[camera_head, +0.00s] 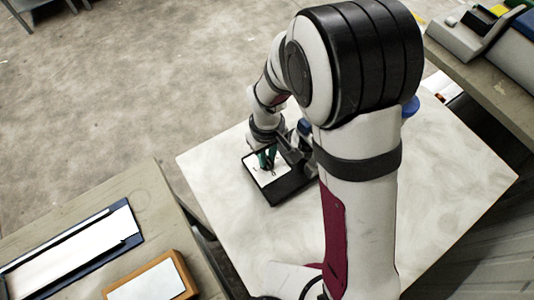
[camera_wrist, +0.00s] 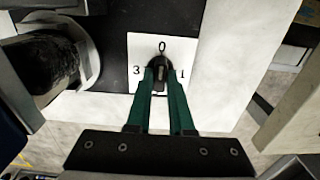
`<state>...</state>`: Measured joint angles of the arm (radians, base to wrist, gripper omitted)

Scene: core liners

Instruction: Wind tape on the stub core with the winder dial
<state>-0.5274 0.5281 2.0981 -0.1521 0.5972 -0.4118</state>
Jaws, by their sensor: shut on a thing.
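The winder dial (camera_wrist: 158,62) is a small black knob on a white plate (camera_wrist: 183,45) marked 0, 3 and 1. The knob's long side runs roughly towards the 0; its exact pointing is hard to tell. My gripper (camera_wrist: 161,82) has its green fingers shut on the knob, one on each side. In the head view my gripper (camera_head: 267,160) reaches down to the white plate on the black winder base (camera_head: 289,190). A dark, rough cylinder (camera_wrist: 42,62), perhaps the core, lies beside a pale curved flange (camera_wrist: 84,50) left of the dial. The plate's near edge is partly hidden by the fingers.
The winder stands on a pale table (camera_head: 440,180) with free room around it. A bench at lower left holds a blue-edged tray (camera_head: 75,250) and a wooden-framed white block (camera_head: 150,282). Another bench (camera_head: 490,75) with equipment stands at upper right. My arm hides part of the table.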

